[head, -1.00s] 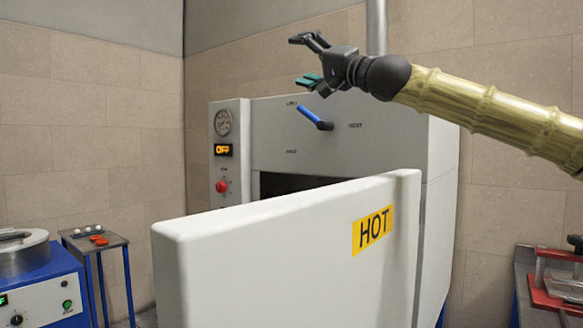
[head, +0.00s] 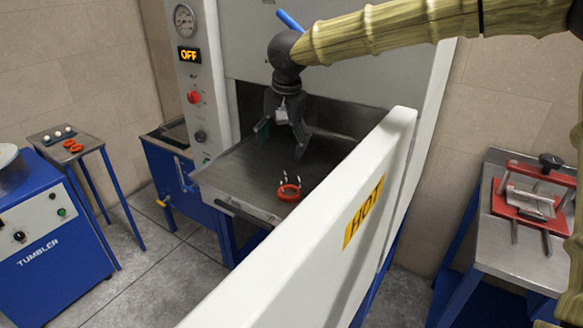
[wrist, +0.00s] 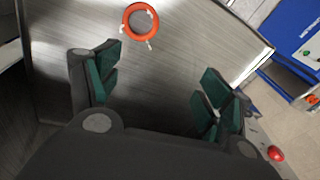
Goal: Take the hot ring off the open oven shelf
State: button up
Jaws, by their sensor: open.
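The orange-red ring (head: 289,191) lies on the grey oven shelf (head: 235,185), near its front edge, with small pale prongs standing at it. It also shows at the top of the wrist view (wrist: 141,6), apart from my fingers. The shelf sticks out of the open oven (head: 300,85). My gripper (head: 283,138) points down above the rear part of the shelf, behind the ring. In the wrist view its green-padded fingers (wrist: 158,92) are spread wide with nothing between them.
The open oven door (head: 340,215), marked HOT, stands close to the right of the shelf. A small side table (head: 62,148) holds white and orange pieces at left, near a blue tumbler (head: 42,215). A red fixture (head: 535,205) sits on a bench at right.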

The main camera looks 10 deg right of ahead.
jog(key=s+f+g+p, duration=0.1)
jog(key=s+g, duration=0.1)
jog(key=s, duration=0.1)
jog(key=p, duration=0.1)
send_over(289, 187)
jog(key=s, duration=0.2)
jog(key=shift+h, duration=0.3)
jog(key=f, duration=0.5)
jog(key=shift+a+f, duration=0.2)
jog(key=shift+f, duration=0.1)
jog(key=shift+f+p, duration=1.3)
jog(key=shift+f, duration=1.35)
jog(key=shift+c, duration=0.2)
jog(key=c, duration=0.9)
